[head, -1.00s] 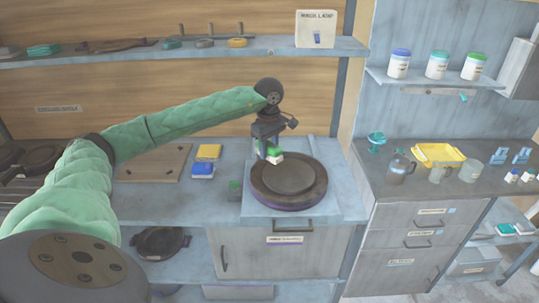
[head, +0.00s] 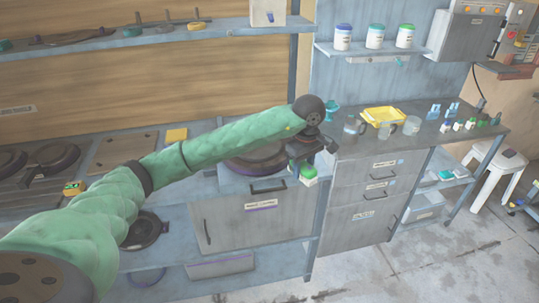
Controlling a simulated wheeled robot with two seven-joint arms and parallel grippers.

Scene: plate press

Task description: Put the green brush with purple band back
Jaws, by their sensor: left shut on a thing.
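My left gripper (head: 301,163) is shut on a small green and white thing (head: 309,176), which looks like the brush. It holds it in the air in front of the bench's right end, by the edge of the round plate press (head: 250,161). My left arm hides part of the press. No purple band can be made out on the held thing. My right gripper is not in view.
A side counter to the right holds a yellow tray (head: 384,117), jars and several small bottles (head: 458,127). Drawers (head: 376,188) are below it. A white stool (head: 498,170) stands at the far right. The floor in front is clear.

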